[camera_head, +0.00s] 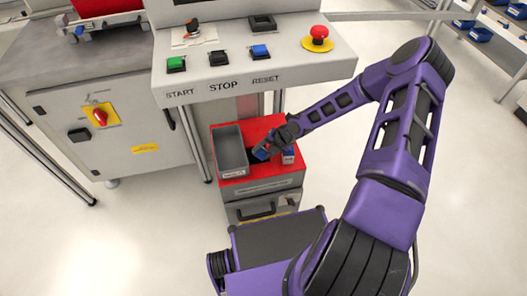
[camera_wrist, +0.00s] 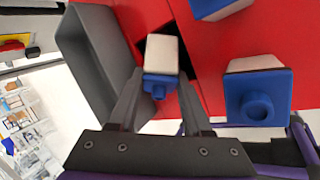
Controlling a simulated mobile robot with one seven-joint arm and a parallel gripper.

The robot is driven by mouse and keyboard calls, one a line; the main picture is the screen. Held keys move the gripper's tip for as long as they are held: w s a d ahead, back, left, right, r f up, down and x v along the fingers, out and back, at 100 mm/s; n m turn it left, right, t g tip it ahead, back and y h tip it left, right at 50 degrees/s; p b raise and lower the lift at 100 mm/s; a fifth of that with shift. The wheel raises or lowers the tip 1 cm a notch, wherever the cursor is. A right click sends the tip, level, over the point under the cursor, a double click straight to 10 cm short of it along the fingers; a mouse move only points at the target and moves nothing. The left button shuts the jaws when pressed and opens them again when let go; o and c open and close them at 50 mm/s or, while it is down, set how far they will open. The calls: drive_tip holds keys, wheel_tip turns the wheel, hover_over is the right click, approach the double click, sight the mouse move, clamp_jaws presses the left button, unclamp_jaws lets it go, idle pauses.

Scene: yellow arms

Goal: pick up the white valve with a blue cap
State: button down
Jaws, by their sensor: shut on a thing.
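A white valve with a blue cap (camera_wrist: 162,54) is between the fingertips of my gripper (camera_wrist: 160,86) in the wrist view. The gripper is shut on it, with the blue cap toward my wrist. I cannot tell whether the valve touches the surface below. In the head view my gripper (camera_head: 268,148) is low over the red cart top (camera_head: 262,184), and my wrist partly hides the held valve. A second white valve with a blue cap (camera_wrist: 258,92) stands to the right in the wrist view. A third blue part (camera_wrist: 218,7) is cut off at the top edge.
A grey open bin (camera_head: 231,152) stands on the cart's left side, close to my gripper; it also shows in the wrist view (camera_wrist: 98,62). The control panel (camera_head: 250,66) overhangs behind the cart. A grey machine cabinet (camera_head: 95,105) stands at left.

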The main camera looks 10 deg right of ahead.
drive_tip(key=shift+s+t, duration=0.2)
drive_tip(key=shift+t, duration=0.2)
drive_tip(key=shift+s+a+f+b, duration=0.2)
drive_tip(key=shift+s+b, duration=0.1)
drive_tip(key=shift+b, duration=0.2)
drive_tip(key=shift+r+n+t+b, duration=0.1)
drive_tip(key=shift+n+t+b, duration=0.2)
drive_tip(key=shift+t, duration=0.1)
drive_tip(key=shift+s+t+b, duration=0.4)
drive_tip(key=shift+s+t, duration=0.05)
drive_tip(key=shift+t, duration=0.15)
wheel_tip(320, 180, up, 6)
drive_tip(key=s+p, duration=0.1)
drive_tip(key=s, duration=0.1)
drive_tip(key=s+a+r+g+p, duration=0.1)
drive_tip(key=s+a+p, duration=0.1)
drive_tip(key=s, duration=0.8)
drive_tip(key=s+a+r+g+p, duration=0.1)
drive_tip(key=s+p, duration=0.4)
drive_tip(key=s, duration=0.5)
drive_tip(key=shift+s+a+g, duration=0.2)
drive_tip(key=shift+a+g, duration=0.15)
drive_tip(key=shift+g, duration=0.25)
drive_tip(key=shift+w+f+m, duration=0.1)
drive_tip(key=shift+m, duration=0.3)
